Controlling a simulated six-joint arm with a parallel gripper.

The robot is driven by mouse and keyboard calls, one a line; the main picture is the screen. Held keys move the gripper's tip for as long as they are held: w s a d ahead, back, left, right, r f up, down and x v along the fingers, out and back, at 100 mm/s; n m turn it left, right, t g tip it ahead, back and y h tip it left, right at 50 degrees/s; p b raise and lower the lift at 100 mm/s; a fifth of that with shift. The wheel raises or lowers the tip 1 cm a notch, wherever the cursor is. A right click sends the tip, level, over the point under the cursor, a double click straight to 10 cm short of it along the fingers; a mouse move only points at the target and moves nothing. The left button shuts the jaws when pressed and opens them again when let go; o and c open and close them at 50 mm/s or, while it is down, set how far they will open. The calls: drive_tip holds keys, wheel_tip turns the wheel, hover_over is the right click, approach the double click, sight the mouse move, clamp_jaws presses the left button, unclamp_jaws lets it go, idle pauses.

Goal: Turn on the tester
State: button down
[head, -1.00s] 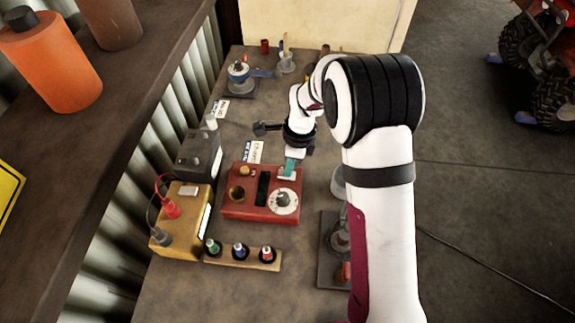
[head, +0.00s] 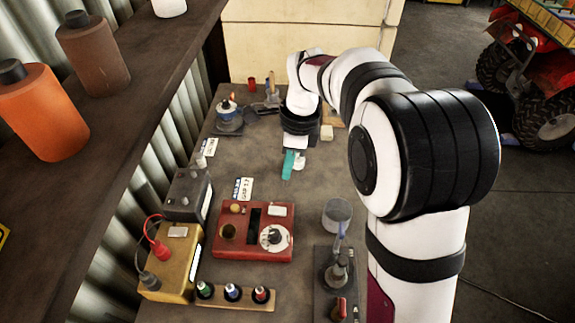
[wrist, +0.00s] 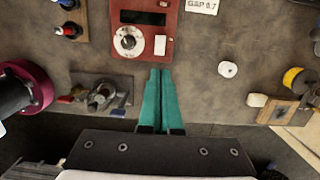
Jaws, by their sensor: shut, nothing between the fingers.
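The tester is a red box (head: 253,232) with a dark display window (head: 254,224), a dial on a white disc (head: 275,238) and a small white switch plate (head: 277,211). The display looks dark. In the wrist view the tester (wrist: 168,12) is at the top, with its dial (wrist: 129,40) and white plate (wrist: 160,45) showing. My gripper (head: 288,176) has teal fingers, shut and empty, over the bench behind the tester in the head view. In the wrist view the shut fingertips (wrist: 160,71) appear just beside the tester's edge, apart from it.
A yellow box (head: 172,262) with clipped leads and a grey box (head: 186,195) stand left of the tester. A strip with coloured posts (head: 220,297) lies in front. A clamp-like tool on a dark plate (head: 336,275) is at the right. A white round piece (wrist: 228,69) lies nearby.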

sight(272, 210)
drive_tip(key=a+f, duration=0.1)
drive_tip(key=f, duration=0.3)
drive_tip(key=a+f, duration=0.1)
drive_tip(key=f, duration=0.4)
drive_tip(key=a+f, duration=0.1)
drive_tip(key=f, duration=0.3)
drive_tip(key=shift+a+f, duration=0.2)
drive_tip(key=shift+f, duration=0.2)
drive_tip(key=shift+a+f, duration=0.1)
drive_tip(key=shift+f, duration=0.1)
drive_tip(key=shift+d+r, duration=0.2)
drive_tip(key=shift+d, duration=0.6)
wheel_tip(272, 210, up, 14)
drive_tip(key=d, duration=0.2)
